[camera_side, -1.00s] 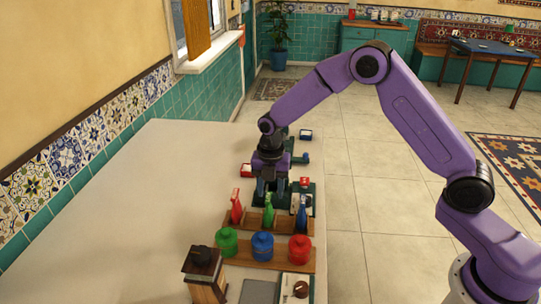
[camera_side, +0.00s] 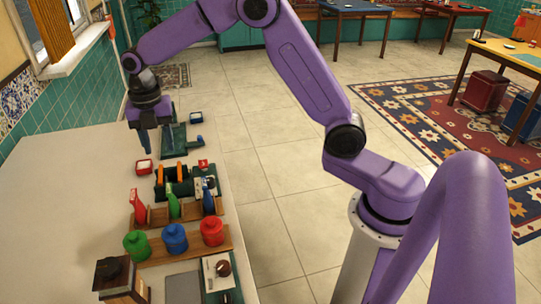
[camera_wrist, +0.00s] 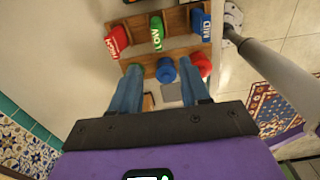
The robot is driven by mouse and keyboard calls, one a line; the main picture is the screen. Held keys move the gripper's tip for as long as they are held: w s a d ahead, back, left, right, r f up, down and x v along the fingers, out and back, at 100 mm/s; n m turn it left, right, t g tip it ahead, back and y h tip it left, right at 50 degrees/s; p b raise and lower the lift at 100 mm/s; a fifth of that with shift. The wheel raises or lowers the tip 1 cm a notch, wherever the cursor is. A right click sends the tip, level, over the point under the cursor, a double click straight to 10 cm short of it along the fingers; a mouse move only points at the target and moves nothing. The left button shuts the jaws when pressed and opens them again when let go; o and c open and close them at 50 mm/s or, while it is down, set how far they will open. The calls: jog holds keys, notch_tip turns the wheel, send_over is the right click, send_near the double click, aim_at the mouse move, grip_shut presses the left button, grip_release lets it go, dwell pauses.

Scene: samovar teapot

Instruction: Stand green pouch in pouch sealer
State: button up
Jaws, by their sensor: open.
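The green pouch (camera_side: 173,207) stands in a wooden rack (camera_side: 157,218) between a red pouch (camera_side: 138,207) and a blue pouch (camera_side: 208,202). It also shows in the wrist view (camera_wrist: 157,34), with white lettering. My gripper (camera_side: 147,148) is open and empty above the table's far end, well beyond the pouches. Its two blue fingers (camera_wrist: 160,72) are spread in the wrist view. A black device with orange parts (camera_side: 174,180) stands just behind the rack, and a dark green fixture (camera_side: 172,142) stands near my gripper. I cannot tell which is the pouch sealer.
Green (camera_side: 137,244), blue (camera_side: 175,238) and red (camera_side: 212,231) canisters stand on a wooden shelf in front of the pouches. A wooden box (camera_side: 117,278) with a dark top is at the front. The table's left side is clear.

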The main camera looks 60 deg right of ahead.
jog(key=s+d+r+m, duration=0.1)
jog(key=s+m, duration=0.4)
jog(key=s, duration=0.9)
jog(key=s+d+r+m, duration=0.1)
jog(key=s+m, duration=0.5)
jog(key=s, duration=0.9)
jog(key=shift+d+r, duration=0.35)
jog(key=shift+r, duration=0.1)
jog(key=s+d+m, duration=0.1)
jog(key=s, duration=0.1)
jog(key=s+d+f+m, duration=0.1)
jog(key=s, duration=0.1)
jog(key=s+d+m, duration=0.1)
jog(key=s+d, duration=0.1)
jog(key=s, duration=0.1)
jog(key=shift+f, duration=0.25)
jog(key=shift+c, duration=0.7)
jog(key=shift+w, duration=0.1)
